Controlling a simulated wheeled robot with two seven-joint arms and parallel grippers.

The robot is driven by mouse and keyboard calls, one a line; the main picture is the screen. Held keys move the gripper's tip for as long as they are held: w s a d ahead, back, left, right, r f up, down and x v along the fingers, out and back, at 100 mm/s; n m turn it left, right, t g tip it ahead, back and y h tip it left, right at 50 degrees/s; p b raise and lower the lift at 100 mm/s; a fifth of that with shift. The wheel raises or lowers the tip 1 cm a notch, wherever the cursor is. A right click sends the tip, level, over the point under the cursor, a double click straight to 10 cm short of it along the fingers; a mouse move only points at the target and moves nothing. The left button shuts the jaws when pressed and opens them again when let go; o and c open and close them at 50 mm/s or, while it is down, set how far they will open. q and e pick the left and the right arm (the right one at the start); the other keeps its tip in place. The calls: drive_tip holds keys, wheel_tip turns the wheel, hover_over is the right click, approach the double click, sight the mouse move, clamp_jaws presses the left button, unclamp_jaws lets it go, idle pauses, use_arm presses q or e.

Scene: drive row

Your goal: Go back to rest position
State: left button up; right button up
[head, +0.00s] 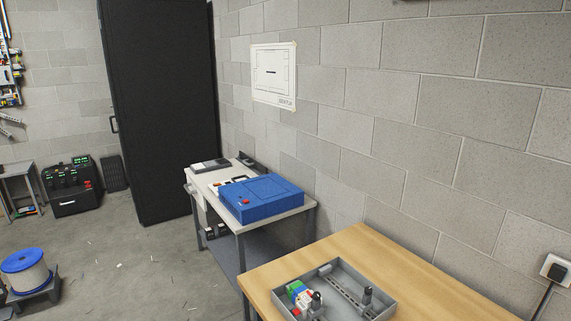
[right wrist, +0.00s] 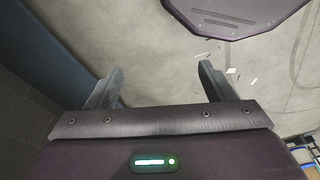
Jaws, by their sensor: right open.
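My right gripper (right wrist: 160,88) shows in the right wrist view. Its two dark fingers stand wide apart with nothing between them, above the grey concrete floor. Neither of my grippers shows in the head view. In the head view, a grey open tray (head: 376,292) with electrical parts lies on a wooden table (head: 350,247) at the lower right.
A workbench (head: 297,212) with a blue case (head: 262,195) stands along the block wall. A tall black cabinet (head: 160,110) stands behind it. A blue-topped spool (head: 25,268) sits at the lower left. The floor between is clear except for small scraps.

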drive_tip(key=s+d+f, duration=0.2)
drive_tip(key=s, duration=0.4)
wheel_tip(320, 180, down, 10)
drive_tip(key=b, duration=1.1)
drive_tip(key=shift+w+m+g+h, duration=0.25)
drive_tip(key=shift+m+g+h, duration=0.05)
drive_tip(key=shift+g+h, duration=0.1)
